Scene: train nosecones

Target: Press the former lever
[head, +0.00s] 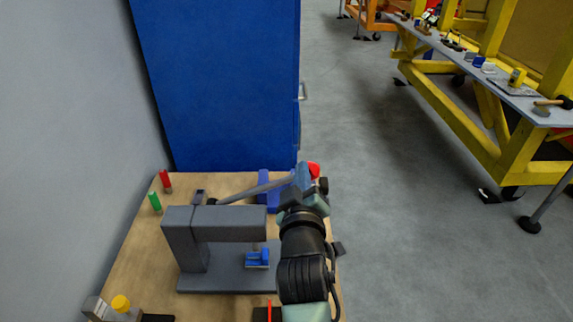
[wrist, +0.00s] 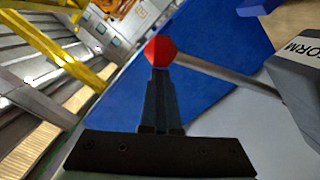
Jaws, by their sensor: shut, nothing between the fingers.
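The former (head: 230,222) is a grey press on the wooden table, with a blue part (head: 257,258) under its arm. Its grey lever (head: 255,190) rises slightly to the right and ends in a red ball knob (head: 314,169). My gripper (head: 303,176) is at the knob end of the lever, partly covering it in the head view. In the wrist view my shut fingers (wrist: 160,76) point at the red knob (wrist: 160,51), which sits just beyond the tips. I cannot tell whether they touch. The lever rod (wrist: 230,80) runs right toward the grey former body (wrist: 297,72), marked "FORM".
A tall blue cabinet (head: 220,80) stands behind the wooden table (head: 135,255). Red (head: 165,182) and green (head: 155,202) cylinders stand at the table's left. A yellow-framed workbench (head: 460,125) stands across clear floor at the right. A grey wall (head: 60,150) closes the left side.

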